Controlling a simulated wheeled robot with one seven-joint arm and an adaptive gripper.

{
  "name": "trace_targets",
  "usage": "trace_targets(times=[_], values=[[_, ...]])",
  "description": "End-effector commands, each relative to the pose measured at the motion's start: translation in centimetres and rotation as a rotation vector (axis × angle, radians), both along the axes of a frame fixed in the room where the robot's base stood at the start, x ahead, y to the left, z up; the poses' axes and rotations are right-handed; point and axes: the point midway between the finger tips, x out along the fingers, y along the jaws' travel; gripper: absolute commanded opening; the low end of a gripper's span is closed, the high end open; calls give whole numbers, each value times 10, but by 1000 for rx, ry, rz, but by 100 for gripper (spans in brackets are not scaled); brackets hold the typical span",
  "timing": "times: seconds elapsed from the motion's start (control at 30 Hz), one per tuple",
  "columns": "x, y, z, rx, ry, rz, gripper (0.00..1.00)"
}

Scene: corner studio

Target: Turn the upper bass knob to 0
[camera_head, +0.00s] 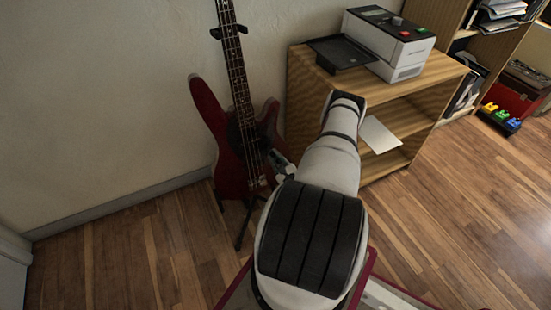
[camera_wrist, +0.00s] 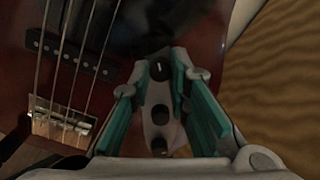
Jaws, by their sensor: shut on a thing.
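The red bass (camera_head: 214,118) stands upright against the wall in the head view. In the wrist view its dark red body (camera_wrist: 200,40) carries a column of black knobs on a pale plate. The upper bass knob (camera_wrist: 159,70) has a short white mark that points roughly up in the picture. My gripper (camera_wrist: 159,74) has its green-padded fingers on either side of this knob, shut on it. The middle knob (camera_wrist: 160,114) and the lower knob (camera_wrist: 159,146) sit below it, between the fingers. In the head view my gripper (camera_head: 280,165) is at the bass's right side, and the knobs are too small to tell.
Strings, a pickup (camera_wrist: 70,58) and a metal bridge (camera_wrist: 62,126) lie left of my gripper. A wooden shelf (camera_head: 440,80) with a printer (camera_head: 388,42) stands close on the right. The floor (camera_head: 130,255) at the left is clear.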

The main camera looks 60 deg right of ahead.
Motion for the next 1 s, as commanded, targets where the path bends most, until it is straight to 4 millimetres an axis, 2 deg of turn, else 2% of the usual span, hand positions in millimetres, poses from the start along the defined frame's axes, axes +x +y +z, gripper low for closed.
trace_targets(times=[1.0], values=[[-2,-2,1,-803,497,206,0]])
